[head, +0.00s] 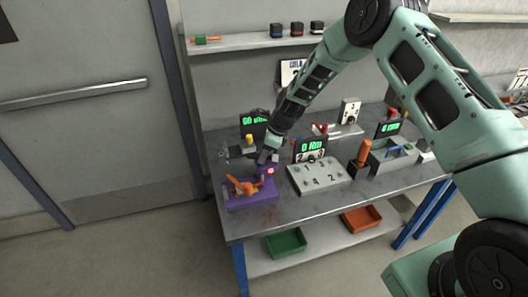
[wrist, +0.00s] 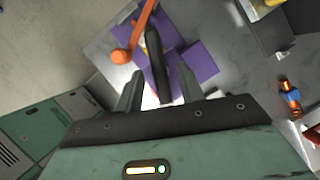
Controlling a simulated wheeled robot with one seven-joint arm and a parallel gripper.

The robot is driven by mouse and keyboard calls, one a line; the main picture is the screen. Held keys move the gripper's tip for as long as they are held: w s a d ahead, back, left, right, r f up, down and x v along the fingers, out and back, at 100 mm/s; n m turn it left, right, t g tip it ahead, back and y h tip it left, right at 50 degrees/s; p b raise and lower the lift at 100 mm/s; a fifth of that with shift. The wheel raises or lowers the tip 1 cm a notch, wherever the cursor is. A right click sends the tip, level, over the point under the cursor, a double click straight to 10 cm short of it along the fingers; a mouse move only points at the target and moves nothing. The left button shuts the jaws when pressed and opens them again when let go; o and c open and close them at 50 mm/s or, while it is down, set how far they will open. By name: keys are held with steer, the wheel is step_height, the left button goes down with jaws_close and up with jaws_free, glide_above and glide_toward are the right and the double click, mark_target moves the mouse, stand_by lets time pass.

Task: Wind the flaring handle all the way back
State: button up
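The flaring tool has a purple base (head: 250,198) at the near left corner of the table, with an orange handle (head: 244,187) on it and a red light on its right part. In the wrist view the orange handle (wrist: 143,28), ending in a round knob, lies up and left of my fingers, over the purple base (wrist: 199,65). My gripper (head: 264,157) is above the back right of the tool. In the wrist view my gripper (wrist: 160,88) has its fingers apart. A dark bar (wrist: 156,65) shows between them; I cannot tell whether they touch it. The handle is outside the fingers.
A grey numbered block (head: 318,178) stands right of the tool, with a green-lit display (head: 310,147) behind it. An orange-handled item (head: 364,152) and a grey box (head: 393,158) are farther right. Green (head: 285,242) and orange (head: 361,219) trays sit on the lower shelf.

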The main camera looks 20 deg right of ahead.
jaws_close()
steer(key=shift+n+b, duration=0.35)
steer(key=shift+n, duration=0.05)
steer(key=shift+w+f+n+g+b, duration=0.15)
steer(key=shift+n+g+b, duration=0.35)
steer(key=shift+n+b, duration=0.4)
steer(key=n+g+b, duration=0.1)
steer(key=n+b, duration=0.1)
steer(key=n, duration=0.1)
steer(key=shift+w+n, duration=0.1)
steer(key=shift+n, duration=0.2)
steer(key=n+g+b, duration=0.1)
steer(key=n, duration=0.2)
steer(key=n+g+b, duration=0.1)
steer(key=n+b, duration=0.1)
steer(key=n, duration=0.1)
steer(key=shift+w+n+g+h, duration=0.15)
steer(key=shift+n+g+h, duration=0.15)
steer(key=shift+g+h, duration=0.1)
steer(key=n+h+b, duration=0.1)
steer(key=n, duration=0.2)
steer(key=n+g, duration=0.1)
steer(key=n, duration=0.1)
steer(key=shift+a+n+h+b, duration=0.1)
steer(key=shift+n+h+b, duration=0.3)
steer(key=shift+r, duration=0.2)
